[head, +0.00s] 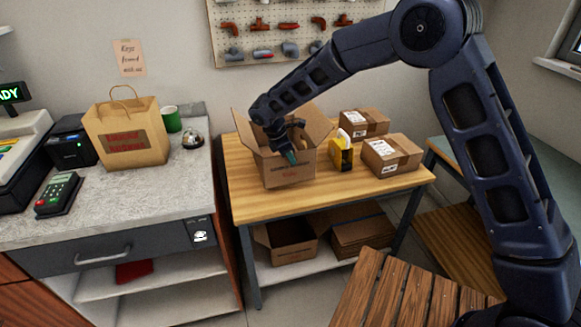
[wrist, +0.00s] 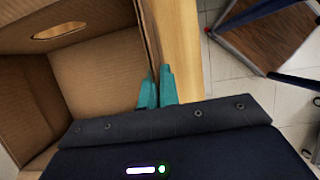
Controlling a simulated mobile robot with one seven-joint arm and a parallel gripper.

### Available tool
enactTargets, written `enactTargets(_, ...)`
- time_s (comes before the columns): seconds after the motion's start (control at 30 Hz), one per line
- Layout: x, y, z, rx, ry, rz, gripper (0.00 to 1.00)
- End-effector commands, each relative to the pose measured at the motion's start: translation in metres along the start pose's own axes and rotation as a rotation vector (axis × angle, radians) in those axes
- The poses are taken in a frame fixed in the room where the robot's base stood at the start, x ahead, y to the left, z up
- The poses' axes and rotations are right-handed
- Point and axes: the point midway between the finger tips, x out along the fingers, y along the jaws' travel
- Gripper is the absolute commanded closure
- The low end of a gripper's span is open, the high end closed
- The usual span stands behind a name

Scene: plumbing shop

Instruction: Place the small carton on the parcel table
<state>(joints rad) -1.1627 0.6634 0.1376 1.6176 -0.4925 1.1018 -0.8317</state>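An open brown carton (head: 290,174) with raised flaps is at the left part of the wooden parcel table (head: 275,205) in the head view. I cannot tell whether its base rests fully on the tabletop. My gripper (head: 290,156) reaches down at its near side. In the wrist view, the teal fingertips (wrist: 157,88) are close together, with the carton wall (wrist: 147,40) between them, one finger inside and one outside. The carton (wrist: 95,75) looks empty where its inside shows. My wrist hides part of it.
Two closed cartons, one at the back (head: 363,123) and one at the right (head: 392,155), stand on the table beside a black-and-yellow item (head: 341,154). More cartons (head: 290,243) sit on the lower shelf. A counter with a paper bag (head: 125,130) stands left. The table's front strip is bare.

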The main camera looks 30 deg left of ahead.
Motion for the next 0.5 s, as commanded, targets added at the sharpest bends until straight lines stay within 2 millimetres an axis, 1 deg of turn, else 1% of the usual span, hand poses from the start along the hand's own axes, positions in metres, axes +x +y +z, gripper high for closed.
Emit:
enactTargets(0.13, 0.011, 0.0, -0.005, -0.001, -0.001, 0.0, 1.0)
enactTargets(0.33, 0.035, 0.0, -0.015, 0.0, -0.001, 0.0, 1.0)
enactTargets(0.5, 0.038, 0.0, -0.016, 0.001, 0.0, 0.001, 1.0)
